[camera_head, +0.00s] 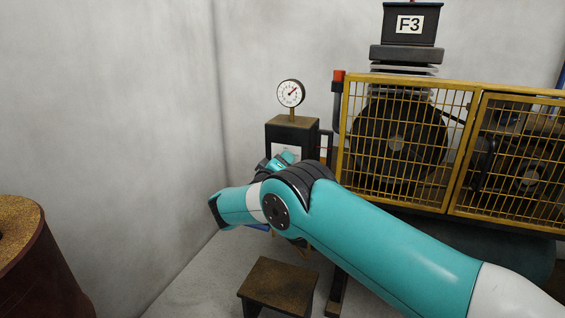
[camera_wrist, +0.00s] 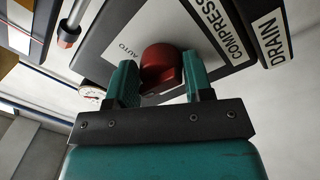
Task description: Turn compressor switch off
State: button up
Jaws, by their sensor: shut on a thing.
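The compressor switch is a red knob (camera_wrist: 160,66) on a grey panel (camera_wrist: 122,38) lettered "AUTO" and "COMPRESS", seen in the wrist view. My gripper (camera_wrist: 160,82) has its two teal fingers on either side of the knob and is shut on it. Part of the knob and the lettering nearest the fingers is hidden. In the head view, the dark compressor control box (camera_head: 292,132) stands behind my arm with a pressure gauge (camera_head: 291,94) on top. My arm hides the knob and the gripper's fingertips there.
A yellow mesh guard (camera_head: 345,150) encloses the compressor wheel right of the box. A plate lettered "DRAIN" (camera_wrist: 270,38) sits beside the panel. A low brown stool (camera_head: 278,285) stands below my arm, and a brown drum (camera_head: 40,270) is at left. Floor between them is clear.

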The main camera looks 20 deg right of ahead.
jog(key=shift+a+f+n, duration=0.1)
jog(key=shift+f+n, duration=0.05)
jog(key=shift+n, duration=0.55)
jog(key=shift+f, duration=0.1)
jog(key=o, duration=0.9)
jog(key=shift+c, duration=0.2)
